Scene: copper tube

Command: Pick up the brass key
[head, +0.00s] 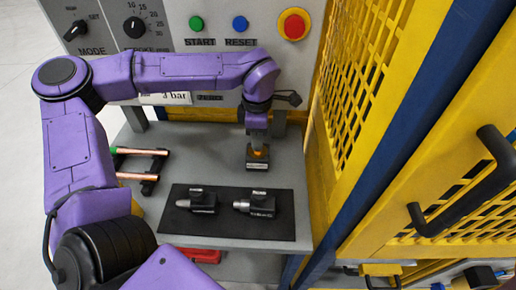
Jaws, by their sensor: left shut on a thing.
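My left gripper (257,145) comes down from above at the back right of the grey table. It is shut on a small brass-orange thing (259,153), which looks like the brass key. The key's shape is mostly hidden by the fingers. Right at it is a small dark block with a pale front edge (257,166); I cannot tell whether the key still sits in it or is clear of it. My right gripper is not in view.
A black mat (279,228) holds two dark tool pieces with metal tips (201,201) (254,205). Copper tubes (137,177) lie on a dark rack at left. A control panel (215,18) stands behind; a yellow mesh guard (350,80) borders the right.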

